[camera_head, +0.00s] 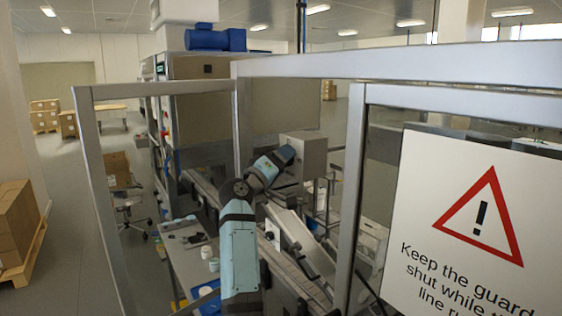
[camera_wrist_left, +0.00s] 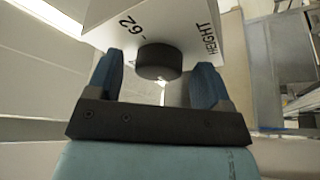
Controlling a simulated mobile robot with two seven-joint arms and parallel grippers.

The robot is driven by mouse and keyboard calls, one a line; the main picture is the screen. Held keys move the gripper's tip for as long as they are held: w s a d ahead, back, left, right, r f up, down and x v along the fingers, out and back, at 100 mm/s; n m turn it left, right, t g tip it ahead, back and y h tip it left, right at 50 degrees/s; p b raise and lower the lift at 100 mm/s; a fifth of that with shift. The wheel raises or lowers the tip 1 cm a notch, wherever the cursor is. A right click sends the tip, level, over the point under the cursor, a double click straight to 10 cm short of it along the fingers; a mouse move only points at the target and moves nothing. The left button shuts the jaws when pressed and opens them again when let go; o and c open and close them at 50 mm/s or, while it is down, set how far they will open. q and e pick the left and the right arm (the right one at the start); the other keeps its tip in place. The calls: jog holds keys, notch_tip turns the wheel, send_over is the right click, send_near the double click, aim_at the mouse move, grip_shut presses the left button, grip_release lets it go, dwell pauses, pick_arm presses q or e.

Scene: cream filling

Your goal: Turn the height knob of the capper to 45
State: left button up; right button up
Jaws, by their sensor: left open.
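The height knob (camera_wrist_left: 160,62) is a dark round knob on a white panel (camera_wrist_left: 170,22) in the left wrist view. The panel reads HEIGHT to its right and 62 to its upper left, both tilted. My left gripper (camera_wrist_left: 158,68) is open, with one blue finger on each side of the knob; clear gaps show, so the fingers seem apart from it. In the head view my left arm reaches to a grey box (camera_head: 306,152), likely the capper's, and the gripper (camera_head: 286,156) is at its left side. The knob is hidden there. My right gripper is not in view.
A metal guard frame (camera_head: 356,180) stands around the line, with a warning sign (camera_head: 480,210) on the right panel. A conveyor (camera_head: 310,250) runs below the arm. A side table (camera_head: 190,262) with small items stands left. Cartons (camera_head: 15,220) sit at far left.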

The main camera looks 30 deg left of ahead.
pick_arm(q)
jog(key=c, duration=0.9)
jog(key=shift+n+y, duration=0.4)
jog(key=shift+n, duration=0.6)
jog(key=shift+c, duration=0.2)
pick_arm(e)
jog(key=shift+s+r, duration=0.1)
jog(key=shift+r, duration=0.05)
pick_arm(q)
jog(key=o, duration=0.9)
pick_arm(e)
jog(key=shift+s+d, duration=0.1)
pick_arm(q)
jog(key=shift+o, duration=0.2)
jog(key=shift+s, duration=0.1)
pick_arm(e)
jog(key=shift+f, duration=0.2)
pick_arm(q)
jog(key=b+v, duration=0.4)
jog(key=v, duration=0.9)
jog(key=shift+s+r, duration=0.2)
jog(key=shift+s, duration=0.2)
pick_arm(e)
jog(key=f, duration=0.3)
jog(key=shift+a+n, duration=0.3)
